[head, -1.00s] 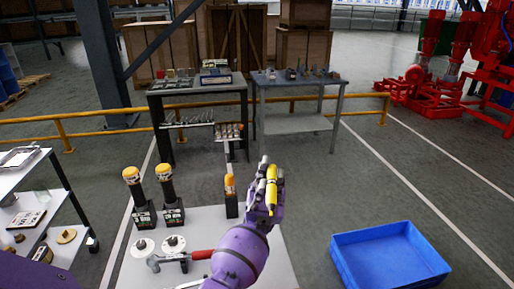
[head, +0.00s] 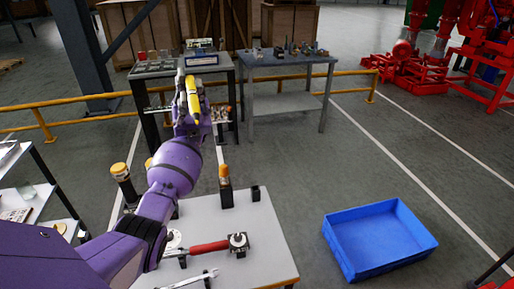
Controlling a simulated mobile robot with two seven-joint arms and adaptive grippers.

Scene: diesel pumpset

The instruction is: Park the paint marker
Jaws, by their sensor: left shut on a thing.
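The yellow paint marker (head: 194,104) is in my left gripper (head: 188,88), which is shut on it and raised in the middle left of the head view. The marker stands close to upright, slightly tilted. Behind it in the picture are the far tables; the gripper appears well above the near white table (head: 268,262). On that table a black holder with an orange-topped item (head: 225,188) stands right of my arm. A small black cup-like holder (head: 256,193) stands beside it and looks empty. My right gripper is not in view.
A red-handled hammer (head: 207,247), a metal block (head: 238,244) and a wrench (head: 190,281) lie on the near table. A blue bin (head: 378,240) sits on the floor at right.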

